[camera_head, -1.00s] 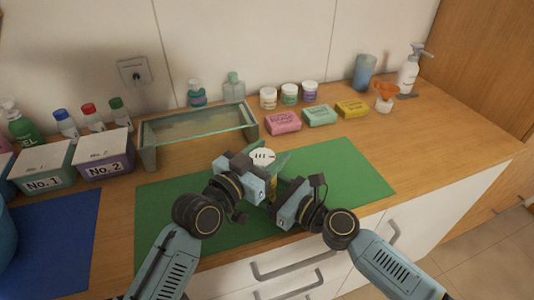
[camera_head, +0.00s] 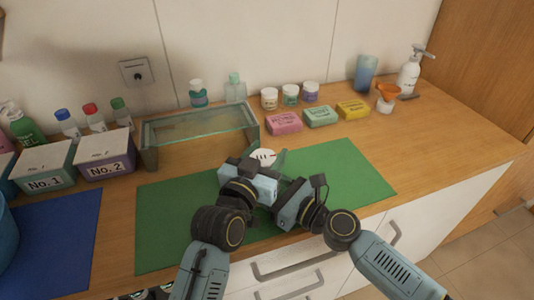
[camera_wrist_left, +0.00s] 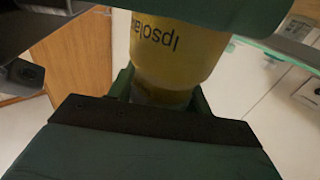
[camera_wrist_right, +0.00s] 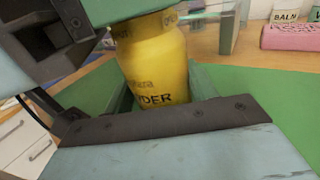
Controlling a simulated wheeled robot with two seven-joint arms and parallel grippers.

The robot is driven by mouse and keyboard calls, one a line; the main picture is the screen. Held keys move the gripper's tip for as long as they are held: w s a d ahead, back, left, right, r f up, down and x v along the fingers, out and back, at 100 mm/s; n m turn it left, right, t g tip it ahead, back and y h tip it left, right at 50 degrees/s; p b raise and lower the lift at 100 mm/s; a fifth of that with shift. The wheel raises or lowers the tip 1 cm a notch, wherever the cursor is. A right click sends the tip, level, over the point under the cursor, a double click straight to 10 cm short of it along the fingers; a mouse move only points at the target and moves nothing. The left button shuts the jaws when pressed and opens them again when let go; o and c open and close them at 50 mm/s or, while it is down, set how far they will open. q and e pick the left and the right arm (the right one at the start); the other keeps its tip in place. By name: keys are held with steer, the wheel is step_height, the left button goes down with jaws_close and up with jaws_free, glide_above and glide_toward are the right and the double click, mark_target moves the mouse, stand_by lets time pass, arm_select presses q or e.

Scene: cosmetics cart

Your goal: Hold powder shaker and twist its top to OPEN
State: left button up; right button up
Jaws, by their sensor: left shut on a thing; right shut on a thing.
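The powder shaker is a yellow bottle with dark lettering. In the head view only its round white top (camera_head: 263,157) shows clearly, between my grippers over the green mat (camera_head: 340,170). My right gripper (camera_head: 283,188) is shut on the yellow body, which stands upright in the right wrist view (camera_wrist_right: 155,62). My left gripper (camera_head: 266,177) is shut at the top end. The left wrist view shows the yellow body (camera_wrist_left: 178,45) with its lettering upside down. The fingers and gripper bodies hide much of the shaker. I cannot tell how far the top is turned.
A glass-topped stand (camera_head: 200,125) is just behind on the left. Pink (camera_head: 283,122), green (camera_head: 320,115) and yellow (camera_head: 352,109) soap boxes lie behind on the right. Bins No.1 (camera_head: 45,167) and No.2 (camera_head: 104,155) stand at left. The mat's right part is clear.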

arm_select(q)
steer(key=o, duration=1)
steer(key=v, duration=1.2)
